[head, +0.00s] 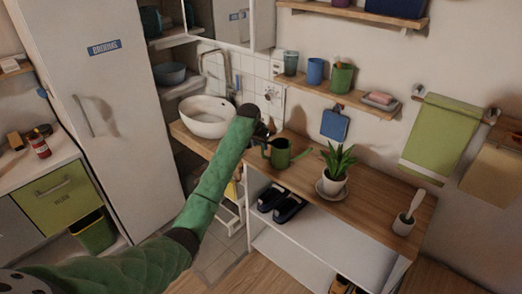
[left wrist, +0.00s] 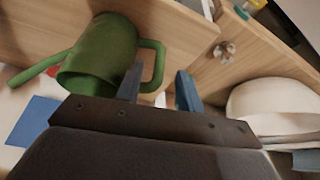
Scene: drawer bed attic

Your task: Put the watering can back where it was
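The green watering can (head: 280,153) stands on the wooden counter, between the round white basin and the potted plant. Its spout points to the right in the head view. My left gripper (head: 262,131) is just beside the can on its basin side. In the left wrist view, the can (left wrist: 100,52) is close in front of my left gripper (left wrist: 160,78). The two blue fingers are apart, with the can's handle lying between or just beyond their tips. I cannot tell whether a finger touches it. My right gripper is not in view.
The white basin (head: 207,117) is left of the can; it also shows in the wrist view (left wrist: 272,100). The potted plant (head: 334,183) stands on the right. A wall shelf (head: 365,103) with cups is above. Bare counter (head: 375,208) lies beyond the plant, before a white brush holder (head: 403,225).

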